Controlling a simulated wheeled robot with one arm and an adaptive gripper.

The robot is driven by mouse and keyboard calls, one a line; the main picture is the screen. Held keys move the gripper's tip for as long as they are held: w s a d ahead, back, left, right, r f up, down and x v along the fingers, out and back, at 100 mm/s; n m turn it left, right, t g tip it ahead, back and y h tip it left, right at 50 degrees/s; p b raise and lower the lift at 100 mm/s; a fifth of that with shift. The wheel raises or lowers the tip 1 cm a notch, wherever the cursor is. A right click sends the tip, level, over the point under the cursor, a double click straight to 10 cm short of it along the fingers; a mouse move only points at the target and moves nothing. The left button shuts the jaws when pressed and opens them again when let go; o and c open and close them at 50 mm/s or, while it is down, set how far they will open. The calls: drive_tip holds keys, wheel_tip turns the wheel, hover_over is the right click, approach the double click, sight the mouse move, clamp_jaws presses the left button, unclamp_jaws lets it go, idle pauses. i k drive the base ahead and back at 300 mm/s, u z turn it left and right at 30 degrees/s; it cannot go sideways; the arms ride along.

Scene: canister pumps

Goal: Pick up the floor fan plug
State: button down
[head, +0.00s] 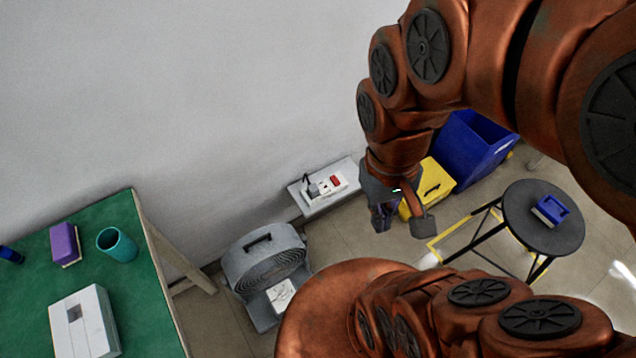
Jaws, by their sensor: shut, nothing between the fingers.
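The grey floor fan (262,246) stands on the floor near the wall, left of the middle, with a black handle slot on top. A small dark plug (312,187) sits at the left end of a white power strip (328,187) with a red switch. I cannot tell for sure whether it is the fan's plug, and I see no cord clearly. My gripper (402,224) is shut and empty. It hangs to the right of the power strip in the picture, apart from the plug, in front of a yellow box.
The power strip lies on a pale ledge (305,207) by the wall. A yellow box (433,184) and a blue bin (474,148) stand behind my gripper. A round black stool (520,222) holds a blue object (551,210). A green table (140,300) fills the lower left.

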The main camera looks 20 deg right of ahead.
sight(313, 189)
drive_tip(key=u, duration=2.75)
drive_tip(key=k, duration=0.5)
drive_tip(key=z, duration=1.05)
